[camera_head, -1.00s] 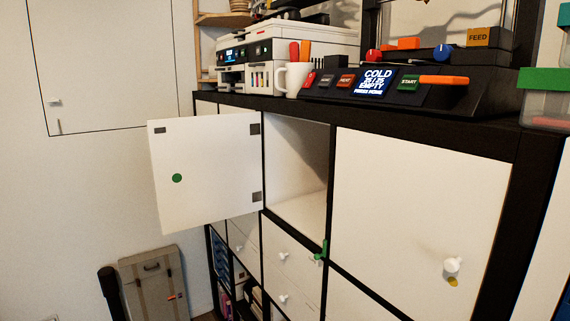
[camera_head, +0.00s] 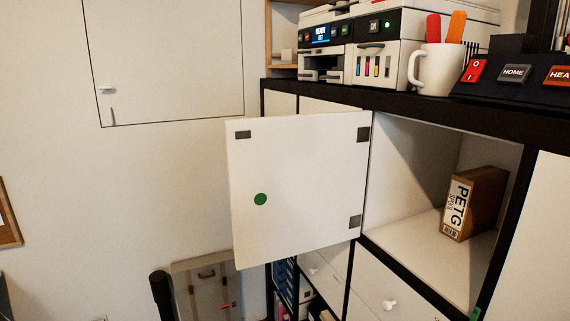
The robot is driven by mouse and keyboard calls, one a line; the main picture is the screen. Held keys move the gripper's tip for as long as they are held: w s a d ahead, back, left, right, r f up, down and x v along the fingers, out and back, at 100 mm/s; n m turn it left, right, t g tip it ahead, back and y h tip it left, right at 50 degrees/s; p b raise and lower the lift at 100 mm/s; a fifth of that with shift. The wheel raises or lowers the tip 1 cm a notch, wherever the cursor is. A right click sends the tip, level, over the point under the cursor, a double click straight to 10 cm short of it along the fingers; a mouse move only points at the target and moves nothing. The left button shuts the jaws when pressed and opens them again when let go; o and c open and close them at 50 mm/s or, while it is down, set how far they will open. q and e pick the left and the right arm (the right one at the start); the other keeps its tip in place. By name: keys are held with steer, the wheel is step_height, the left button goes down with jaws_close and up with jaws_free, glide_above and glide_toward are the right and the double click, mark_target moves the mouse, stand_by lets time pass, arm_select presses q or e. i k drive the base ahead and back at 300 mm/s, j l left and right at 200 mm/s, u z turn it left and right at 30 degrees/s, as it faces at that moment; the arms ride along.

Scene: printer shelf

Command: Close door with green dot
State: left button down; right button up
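The white door (camera_head: 300,185) with a green dot (camera_head: 260,199) stands wide open, swung out to the left of its compartment. Its inner face shows, with dark hinge plates along its right edge and a dark patch near its top left corner. The open compartment (camera_head: 410,165) is lit inside and holds a brown and white box marked PETG (camera_head: 473,204) toward its right side. Neither of my grippers shows in the head view.
A printer (camera_head: 375,50) and a white mug (camera_head: 437,70) with red and orange handles stand on the black shelf top (camera_head: 400,104). White drawers (camera_head: 390,290) lie below the compartment. A grey case (camera_head: 210,285) leans at the wall, lower left. Space left of the door looks clear.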

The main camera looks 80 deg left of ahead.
mark_target(297, 183)
steer(key=k+j, duration=0.1)
steer(key=j, duration=0.45)
steer(key=k+j, duration=0.1)
steer(key=j, duration=0.45)
steer(key=k+j, duration=0.1)
steer(key=j, duration=0.45)
steer(key=k+j, duration=0.1)
steer(key=j, duration=0.45)
steer(key=k+j, duration=0.15)
steer(key=j, duration=0.4)
steer(key=k+j, duration=0.1)
steer(key=j, duration=0.45)
